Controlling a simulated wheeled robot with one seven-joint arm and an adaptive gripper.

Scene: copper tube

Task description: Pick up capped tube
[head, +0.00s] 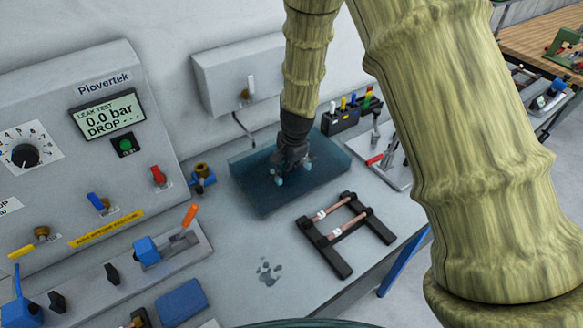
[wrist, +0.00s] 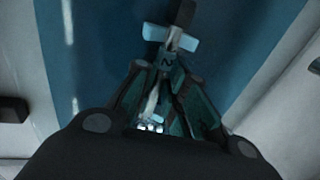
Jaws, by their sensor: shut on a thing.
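My gripper (head: 293,172) points down over the blue see-through slab or tank on the bench, its pale blue fingertips at or near its surface. A dark end (wrist: 185,12) of this thing shows beyond the tips. The fingers hide most of it, and its cap and copper cannot be made out. Two copper-coloured tubes (head: 349,226) with pale marks lie across a black rack to the right of the tank.
The blue tank (head: 250,200) lies on the grey bench. The black rack (head: 330,262) stands near the bench's front edge. The leak test panel (head: 75,130) and a valve strip (head: 150,262) are at left. A black tool holder (head: 340,122) stands behind.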

